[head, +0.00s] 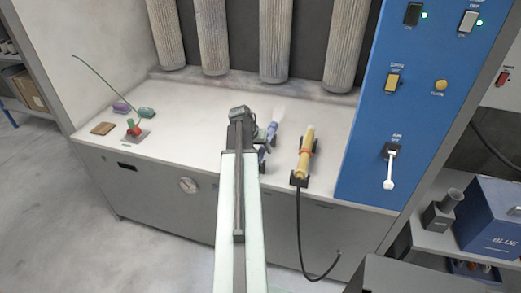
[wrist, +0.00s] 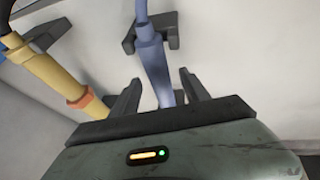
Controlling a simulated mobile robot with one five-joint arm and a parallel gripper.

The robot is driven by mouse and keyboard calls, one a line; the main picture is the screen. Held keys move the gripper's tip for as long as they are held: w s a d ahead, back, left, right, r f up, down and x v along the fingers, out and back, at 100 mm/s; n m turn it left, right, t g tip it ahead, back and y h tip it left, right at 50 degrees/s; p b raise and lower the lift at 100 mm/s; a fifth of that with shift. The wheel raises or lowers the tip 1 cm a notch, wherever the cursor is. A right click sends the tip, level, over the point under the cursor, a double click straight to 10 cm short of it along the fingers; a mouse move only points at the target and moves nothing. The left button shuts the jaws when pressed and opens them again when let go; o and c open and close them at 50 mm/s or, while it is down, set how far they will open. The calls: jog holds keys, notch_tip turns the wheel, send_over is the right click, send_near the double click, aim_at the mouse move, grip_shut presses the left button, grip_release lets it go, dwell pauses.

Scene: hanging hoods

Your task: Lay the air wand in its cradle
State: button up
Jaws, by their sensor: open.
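A blue-violet wand (head: 271,131), which I take to be the air wand, lies on the white bench top, partly hidden by my gripper. In the wrist view the wand (wrist: 156,72) runs up between my fingers. Its far part passes over a dark forked cradle (wrist: 172,42); I cannot tell how fully it is seated. My gripper (wrist: 160,93) is open, with one finger on each side of the wand and a visible gap to each. In the head view my gripper (head: 241,116) is over the bench's middle, its fingertips hidden.
A yellow tool (head: 308,139) with an orange ring and black hose rests in a dark holder just right. Several ribbed hoods (head: 274,45) hang behind. A blue switch panel (head: 378,150) stands right.

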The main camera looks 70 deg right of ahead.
jog(key=p+v, duration=0.6)
jog(key=v, duration=0.1)
jog(key=shift+a+r, duration=0.2)
jog(key=shift+r, duration=0.1)
